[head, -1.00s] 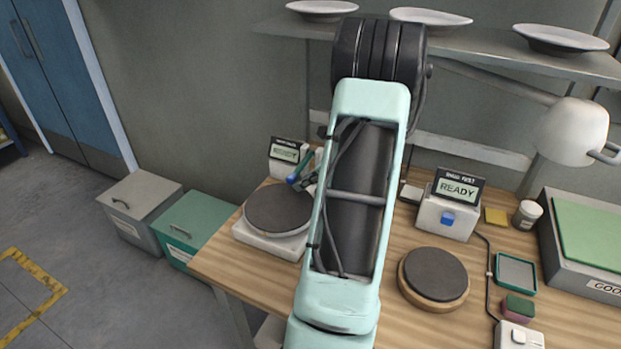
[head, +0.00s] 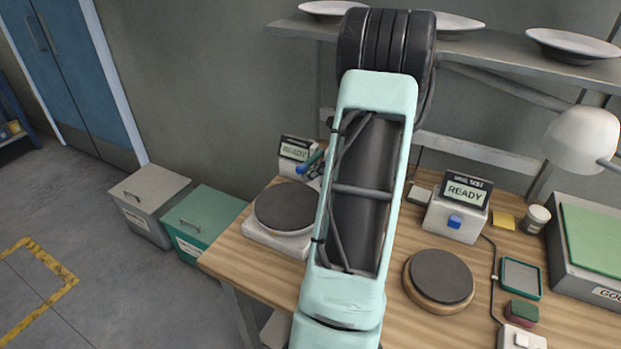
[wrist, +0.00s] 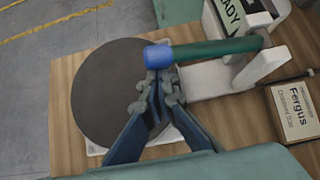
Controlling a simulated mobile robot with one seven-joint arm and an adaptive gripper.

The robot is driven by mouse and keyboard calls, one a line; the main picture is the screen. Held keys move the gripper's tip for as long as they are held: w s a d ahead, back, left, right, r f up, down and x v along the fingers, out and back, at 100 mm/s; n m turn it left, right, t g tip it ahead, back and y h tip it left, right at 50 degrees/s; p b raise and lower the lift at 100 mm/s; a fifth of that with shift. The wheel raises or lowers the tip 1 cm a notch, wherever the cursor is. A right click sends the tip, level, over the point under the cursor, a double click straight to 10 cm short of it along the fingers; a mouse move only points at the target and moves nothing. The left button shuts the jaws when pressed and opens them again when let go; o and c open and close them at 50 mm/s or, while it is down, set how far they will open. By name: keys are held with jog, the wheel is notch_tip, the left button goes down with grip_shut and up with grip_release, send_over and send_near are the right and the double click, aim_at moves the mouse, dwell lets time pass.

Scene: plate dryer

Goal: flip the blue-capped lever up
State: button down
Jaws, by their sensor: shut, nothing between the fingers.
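The lever is a green rod (wrist: 215,48) with a blue cap (wrist: 158,55), hinged on a white bracket (wrist: 235,75) in the wrist view. It reaches left over the dark round plate (wrist: 105,90) of a white unit. My gripper (wrist: 158,78) is shut and empty, its fingertips right beside the blue cap; I cannot tell whether they touch it. In the head view the blue cap (head: 302,168) shows small, left of my arm, with the dark plate (head: 284,206) below it. My arm hides part of that unit there.
A READY display (head: 297,149) stands behind the plate. A second READY box (head: 457,205) with a blue button and another round plate (head: 440,277) stand to the right. A labelled Fergus box (wrist: 293,108) is right of the bracket. A shelf (head: 500,50) with plates hangs above.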

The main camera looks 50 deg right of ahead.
jog(key=w+d+r+p, duration=0.2)
jog(key=d+r+p, duration=0.4)
jog(key=r, duration=0.4)
jog(key=shift+d+r+p, duration=0.3)
jog(key=shift+d, duration=0.3)
jog(key=shift+w, duration=0.1)
